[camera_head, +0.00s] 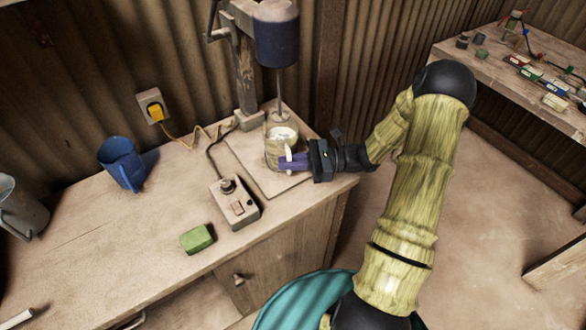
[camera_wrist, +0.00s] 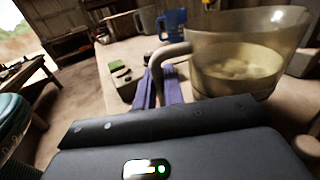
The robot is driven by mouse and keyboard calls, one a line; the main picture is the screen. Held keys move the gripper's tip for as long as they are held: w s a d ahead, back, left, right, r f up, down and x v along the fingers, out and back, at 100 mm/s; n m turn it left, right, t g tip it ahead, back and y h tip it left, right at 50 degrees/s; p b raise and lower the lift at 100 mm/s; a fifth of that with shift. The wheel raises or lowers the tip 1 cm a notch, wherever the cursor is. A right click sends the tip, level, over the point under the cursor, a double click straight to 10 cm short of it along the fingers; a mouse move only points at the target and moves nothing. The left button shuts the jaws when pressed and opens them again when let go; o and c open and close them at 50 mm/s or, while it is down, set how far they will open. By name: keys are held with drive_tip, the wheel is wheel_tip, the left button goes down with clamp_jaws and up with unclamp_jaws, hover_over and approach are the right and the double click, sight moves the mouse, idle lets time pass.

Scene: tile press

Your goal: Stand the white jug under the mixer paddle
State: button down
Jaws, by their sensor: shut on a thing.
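The white jug (camera_head: 281,152) looks pale and translucent, with whitish contents. It is upright at the mixer's base plate (camera_head: 247,152). I cannot tell whether it rests on the plate. The mixer's blue motor head (camera_head: 277,38) hangs above it on a grey post. A thin rod runs down to the mixer paddle (camera_head: 282,114), which shows at the jug's far rim; its exact depth is unclear. My gripper (camera_head: 292,162) is shut on the jug's handle from the right. In the wrist view, the purple fingers (camera_wrist: 163,92) close around the handle, and the jug (camera_wrist: 240,62) stands to their right.
A control box (camera_head: 235,203) with a cable sits left of the plate. A green block (camera_head: 197,239), a blue jug (camera_head: 122,163) and a grey jug (camera_head: 20,208) stand on the bench. A yellow plug (camera_head: 156,112) is at the wall. Bench between them is free.

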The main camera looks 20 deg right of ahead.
drive_tip(key=shift+f, duration=0.3)
drive_tip(key=shift+f, duration=0.2)
idle(0.6)
drive_tip(key=c, duration=1.4)
unclamp_jaws()
drive_tip(key=shift+f, duration=0.1)
drive_tip(key=s+d, duration=0.1)
drive_tip(key=d, duration=0.4)
drive_tip(key=s+d+b, duration=0.1)
drive_tip(key=d, duration=0.5)
drive_tip(key=s+d, duration=0.1)
drive_tip(key=d, duration=0.5)
drive_tip(key=shift+s+d, duration=0.1)
drive_tip(key=shift+d, duration=0.05)
